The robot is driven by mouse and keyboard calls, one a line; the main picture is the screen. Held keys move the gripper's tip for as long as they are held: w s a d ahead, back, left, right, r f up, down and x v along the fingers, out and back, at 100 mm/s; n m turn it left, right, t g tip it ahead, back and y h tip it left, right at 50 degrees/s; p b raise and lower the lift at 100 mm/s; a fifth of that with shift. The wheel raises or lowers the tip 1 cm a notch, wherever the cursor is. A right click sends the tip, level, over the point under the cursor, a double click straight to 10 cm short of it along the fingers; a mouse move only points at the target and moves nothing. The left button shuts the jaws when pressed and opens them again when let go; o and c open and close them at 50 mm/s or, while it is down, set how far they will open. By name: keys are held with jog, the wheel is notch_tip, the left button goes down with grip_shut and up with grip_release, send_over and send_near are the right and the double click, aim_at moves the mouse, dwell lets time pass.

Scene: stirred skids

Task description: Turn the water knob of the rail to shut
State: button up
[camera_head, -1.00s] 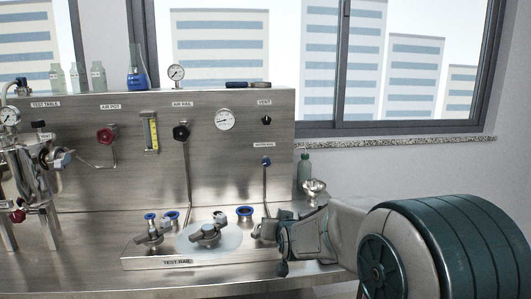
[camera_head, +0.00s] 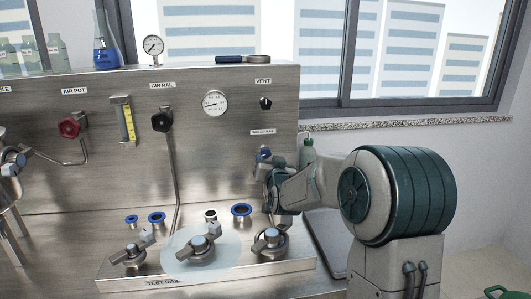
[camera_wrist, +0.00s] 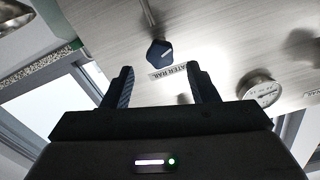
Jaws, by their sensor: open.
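The water rail knob is a small dark blue knob (camera_wrist: 160,53) on the steel panel. In the wrist view it sits just beyond and between my fingertips, with the WATER RAIL label (camera_wrist: 172,71) beside it. My gripper (camera_wrist: 159,67) is open and empty, its two dark fingers apart, pointing toward the panel. Whether the fingers touch the knob cannot be told.
The black air rail knob (camera_head: 162,122), a round gauge (camera_head: 215,102) and the vent knob (camera_head: 265,103) are on the same panel.

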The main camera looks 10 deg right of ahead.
aim_at(267, 153)
jog(key=shift+w+p, duration=0.55)
jog(key=shift+w, duration=2.55)
jog(key=c, duration=1)
